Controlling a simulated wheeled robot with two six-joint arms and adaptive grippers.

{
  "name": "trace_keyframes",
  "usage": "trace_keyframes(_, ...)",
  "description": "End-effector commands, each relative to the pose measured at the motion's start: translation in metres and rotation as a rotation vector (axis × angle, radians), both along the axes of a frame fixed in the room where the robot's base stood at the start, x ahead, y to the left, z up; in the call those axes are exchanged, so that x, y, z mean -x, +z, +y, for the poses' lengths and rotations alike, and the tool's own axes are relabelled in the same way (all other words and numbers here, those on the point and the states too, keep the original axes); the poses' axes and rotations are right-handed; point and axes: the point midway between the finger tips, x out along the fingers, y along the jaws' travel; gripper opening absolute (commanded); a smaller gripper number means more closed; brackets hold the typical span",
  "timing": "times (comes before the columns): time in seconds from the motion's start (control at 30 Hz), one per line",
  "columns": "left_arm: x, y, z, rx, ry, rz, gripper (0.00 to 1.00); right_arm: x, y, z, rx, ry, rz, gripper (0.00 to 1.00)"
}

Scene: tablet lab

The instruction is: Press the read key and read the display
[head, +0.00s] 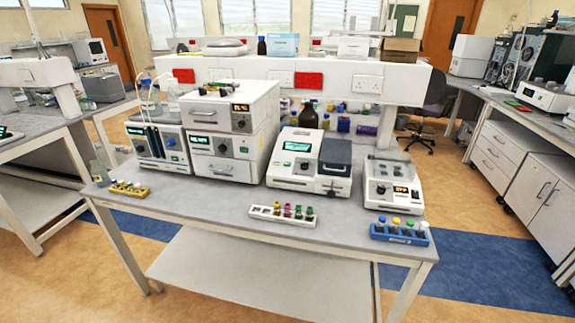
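A white bench instrument (295,179) stands at the middle of the bench, with a lit green display (298,146) and a dark lid (335,151) to the right of it. The text on the display is too small to read. Small keys (304,164) sit below the display; their labels cannot be read, so I cannot tell which is the read key. To its right stands a smaller white instrument (393,201) with a clear-sided top and a small amber display (401,189), also unreadable. Neither of my grippers is in view.
The grey bench (222,209) carries a stacked instrument (222,158) at left. Along its front lie a yellow rack (129,190), a white rack (266,213) and a blue rack (386,234), with small capped vials. A brown bottle (308,117) stands behind. Floor shows in front.

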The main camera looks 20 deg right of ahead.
Motion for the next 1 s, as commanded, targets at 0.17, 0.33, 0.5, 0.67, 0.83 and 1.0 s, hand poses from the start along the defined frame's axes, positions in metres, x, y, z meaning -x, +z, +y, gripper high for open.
trace_keyframes(0.17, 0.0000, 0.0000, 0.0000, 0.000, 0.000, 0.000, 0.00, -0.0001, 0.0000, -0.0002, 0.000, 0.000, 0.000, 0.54)
trace_keyframes(0.33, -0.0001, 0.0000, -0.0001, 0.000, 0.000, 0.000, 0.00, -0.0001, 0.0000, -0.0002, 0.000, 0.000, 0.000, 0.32)
trace_keyframes(0.5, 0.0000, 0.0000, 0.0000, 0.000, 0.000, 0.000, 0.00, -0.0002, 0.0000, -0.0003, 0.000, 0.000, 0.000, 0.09)
trace_keyframes(0.67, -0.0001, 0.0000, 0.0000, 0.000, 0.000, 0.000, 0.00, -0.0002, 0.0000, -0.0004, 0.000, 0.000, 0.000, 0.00)
trace_keyframes(0.83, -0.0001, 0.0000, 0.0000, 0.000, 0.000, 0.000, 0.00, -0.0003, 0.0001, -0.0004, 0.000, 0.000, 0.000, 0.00)
trace_keyframes(1.0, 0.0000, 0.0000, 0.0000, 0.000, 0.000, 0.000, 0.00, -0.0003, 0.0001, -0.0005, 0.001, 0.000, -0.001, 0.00)
